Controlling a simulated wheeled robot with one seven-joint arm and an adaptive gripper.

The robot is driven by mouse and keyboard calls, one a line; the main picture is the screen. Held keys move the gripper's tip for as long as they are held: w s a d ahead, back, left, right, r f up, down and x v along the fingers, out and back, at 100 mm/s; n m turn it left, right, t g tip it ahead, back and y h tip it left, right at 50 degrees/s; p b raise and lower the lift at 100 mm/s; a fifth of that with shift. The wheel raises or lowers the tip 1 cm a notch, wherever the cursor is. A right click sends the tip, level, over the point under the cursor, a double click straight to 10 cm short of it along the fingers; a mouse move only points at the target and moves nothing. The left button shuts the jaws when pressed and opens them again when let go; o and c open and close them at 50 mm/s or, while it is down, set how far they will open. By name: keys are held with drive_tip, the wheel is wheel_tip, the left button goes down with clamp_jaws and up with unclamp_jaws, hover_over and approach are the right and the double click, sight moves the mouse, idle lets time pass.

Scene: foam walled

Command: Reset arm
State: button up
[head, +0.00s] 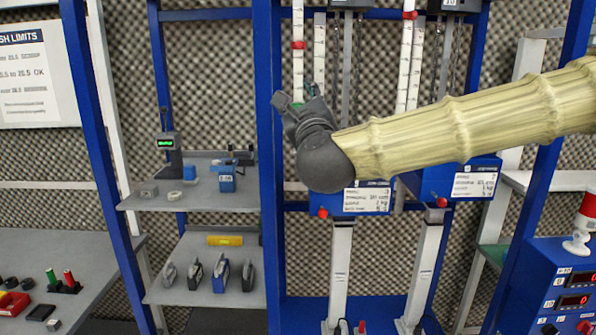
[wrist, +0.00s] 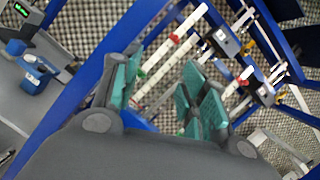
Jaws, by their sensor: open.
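My arm (head: 470,115) reaches in from the right in the head view, covered in a ribbed pale yellow sleeve. My gripper (head: 298,102) is at its dark grey end, in front of the blue frame and pointing up and to the left. In the wrist view my gripper (wrist: 162,92) has its two green-padded fingers wide apart. Nothing is between them but the background of rulers and frame behind. The gripper is open and empty.
A blue frame (head: 267,150) with white rulers (head: 405,65) and hanging chains stands close behind my gripper. Shelves (head: 205,200) at left hold a gauge (head: 168,155), blue blocks (head: 227,180) and several clamp-like tools. A blue control box (head: 560,275) with red displays stands at lower right.

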wheel_tip(320, 180, down, 42)
drive_tip(key=s+f+n+g, duration=0.1)
drive_tip(key=n+g, duration=0.7)
drive_tip(key=n, duration=0.3)
drive_tip(key=s+d+f+n+g+b, duration=0.15)
drive_tip(key=s+f+n, duration=0.35)
drive_tip(key=f, duration=0.8)
drive_tip(key=s+d+f+n+g+h, duration=0.1)
drive_tip(key=s+d+f+n+g, duration=0.3)
drive_tip(key=s+f, duration=0.55)
drive_tip(key=s+d+f+n+g, duration=0.2)
drive_tip(key=s+d+f, duration=0.3)
drive_tip(key=s+f, duration=0.5)
drive_tip(key=s+d+f+n+g+h, duration=0.1)
drive_tip(key=s+d+f+n, duration=0.1)
drive_tip(key=s, duration=0.4)
drive_tip(key=s+d+f+n+g, duration=0.2)
drive_tip(key=s+d+f, duration=0.2)
drive_tip(key=s+d, duration=0.2)
drive_tip(key=s+d+f+n+g+h, duration=0.1)
drive_tip(key=s+d+f+g, duration=0.1)
drive_tip(key=s+d, duration=0.2)
drive_tip(key=shift+s+f+n+h, duration=0.3)
drive_tip(key=shift+s+f+n, duration=0.1)
drive_tip(key=shift+s, duration=0.5)
